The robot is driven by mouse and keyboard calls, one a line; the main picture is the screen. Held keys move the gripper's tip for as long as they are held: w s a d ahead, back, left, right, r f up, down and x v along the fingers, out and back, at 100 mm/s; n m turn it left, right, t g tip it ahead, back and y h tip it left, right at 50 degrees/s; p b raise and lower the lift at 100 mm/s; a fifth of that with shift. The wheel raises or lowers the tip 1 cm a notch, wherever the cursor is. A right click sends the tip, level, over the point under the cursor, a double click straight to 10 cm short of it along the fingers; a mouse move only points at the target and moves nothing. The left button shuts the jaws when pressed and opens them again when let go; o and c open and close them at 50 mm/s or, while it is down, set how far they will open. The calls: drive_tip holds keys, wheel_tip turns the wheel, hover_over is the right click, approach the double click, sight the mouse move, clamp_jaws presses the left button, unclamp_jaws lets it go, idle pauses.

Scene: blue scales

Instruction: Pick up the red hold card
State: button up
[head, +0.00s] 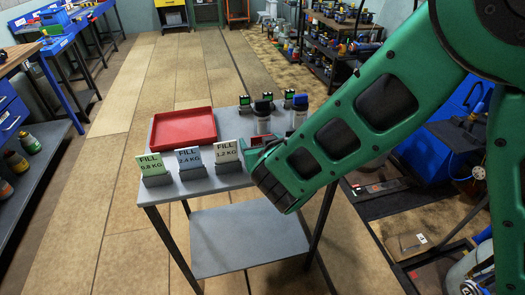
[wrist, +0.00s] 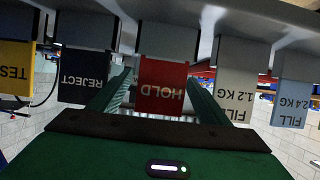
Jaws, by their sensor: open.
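The red hold card (wrist: 162,88) is in the middle of the wrist view, its lettering upside down, standing in a grey holder (wrist: 166,40). My gripper (wrist: 159,80) is open, with one green finger to each side of the card. Gaps show between the fingers and the card, so it is not gripped. In the head view my gripper is at the table's front right, and my arm hides most or all of the hold card there.
In the wrist view a dark reject card (wrist: 86,75) and a white 1.2 kg card (wrist: 237,90) flank the hold card closely. A yellow test card (wrist: 15,66) and a pale blue 2.4 kg card (wrist: 290,103) are farther out. A red tray (head: 184,127) lies on the grey table.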

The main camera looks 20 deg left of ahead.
drive_tip(key=shift+x, duration=1.1)
drive_tip(key=c, duration=1.1)
drive_tip(key=shift+c, duration=0.2)
drive_tip(key=shift+r, duration=0.1)
